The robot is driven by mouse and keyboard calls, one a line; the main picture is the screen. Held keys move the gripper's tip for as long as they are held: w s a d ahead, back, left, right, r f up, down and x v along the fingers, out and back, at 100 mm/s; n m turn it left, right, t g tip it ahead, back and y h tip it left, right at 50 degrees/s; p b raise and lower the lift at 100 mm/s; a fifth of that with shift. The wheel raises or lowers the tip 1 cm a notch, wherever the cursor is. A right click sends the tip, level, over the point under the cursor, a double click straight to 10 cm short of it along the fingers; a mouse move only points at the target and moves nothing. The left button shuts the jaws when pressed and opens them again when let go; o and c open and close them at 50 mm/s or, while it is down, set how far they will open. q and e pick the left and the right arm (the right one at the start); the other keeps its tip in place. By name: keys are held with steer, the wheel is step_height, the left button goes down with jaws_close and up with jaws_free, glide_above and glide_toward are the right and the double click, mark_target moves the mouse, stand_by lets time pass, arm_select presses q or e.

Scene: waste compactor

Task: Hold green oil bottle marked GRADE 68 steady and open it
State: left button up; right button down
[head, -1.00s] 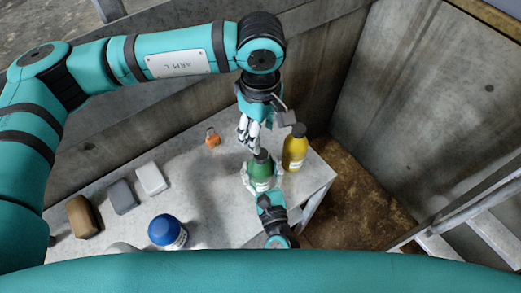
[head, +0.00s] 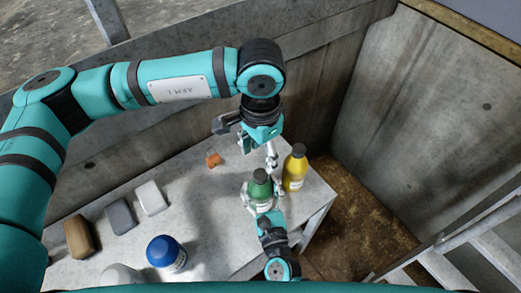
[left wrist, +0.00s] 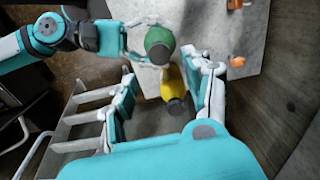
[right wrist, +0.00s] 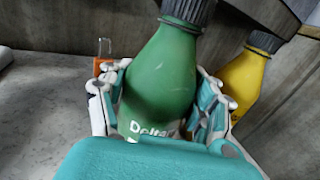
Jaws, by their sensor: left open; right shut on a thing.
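The green bottle (head: 259,188) stands on the grey table near its right end. Its dark ribbed cap (right wrist: 188,10) is on, and only part of its white lettering shows in the right wrist view, so I cannot read the grade. My right gripper (head: 262,203) is shut around the bottle's body from the near side. My left gripper (head: 260,157) is open and empty, above and behind the bottle. In the left wrist view the bottle (left wrist: 159,44) shows beyond and between the open fingers, apart from them.
A yellow bottle (head: 295,170) stands close behind the green one, to the right. An orange padlock-like item (head: 212,160), a blue-topped container (head: 166,253), and white (head: 151,198), grey (head: 121,216) and brown (head: 81,237) blocks lie left. Concrete walls enclose the back.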

mark_target(261, 174)
arm_select(q)
steer(key=shift+f, duration=4)
steer(key=shift+c, duration=0.3)
